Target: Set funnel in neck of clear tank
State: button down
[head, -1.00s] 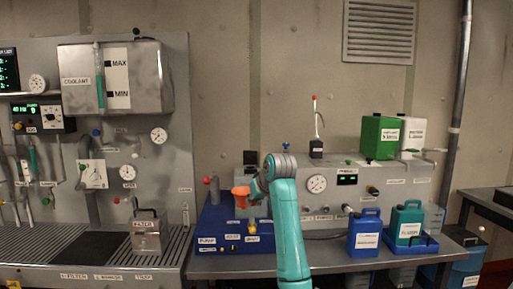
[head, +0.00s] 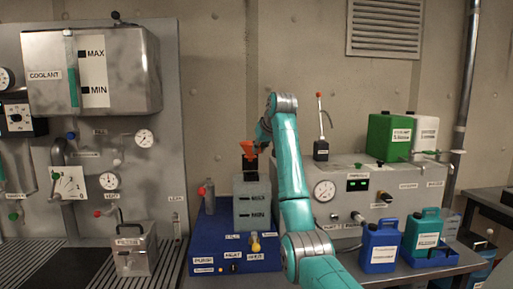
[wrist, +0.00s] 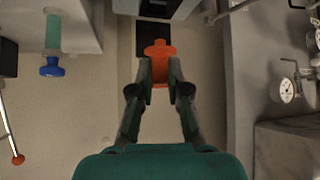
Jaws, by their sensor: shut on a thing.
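The orange funnel (head: 248,150) is upright, with its wide mouth up, in the head view. My gripper (head: 262,138) is shut on it. The clear tank (head: 251,205), a grey-green see-through box with level marks and a MIN label, stands on a blue unit. The funnel is over the tank's top, in front of a dark part (head: 250,166). I cannot tell whether its spout is inside the neck or above it. In the wrist view the funnel (wrist: 159,55) shows between my two fingertips (wrist: 160,72); the tank's neck is not clear there.
The blue unit (head: 235,242) carries the tank and a grey bottle (head: 209,197). A grey panel box (head: 345,180) with a gauge stands to the right, behind my arm. Blue (head: 381,246) and teal (head: 424,236) jugs stand at the right. A coolant tank (head: 135,70) hangs at the left.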

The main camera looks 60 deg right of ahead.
jog(key=shift+s+a, duration=0.1)
jog(key=shift+s, duration=0.05)
jog(key=shift+f, duration=2.25)
jog(key=shift+f, duration=1.1)
jog(key=c, duration=1.1)
grip_release()
jog(key=shift+o, duration=0.2)
jog(key=v, duration=0.7)
jog(key=shift+s+r, duration=0.15)
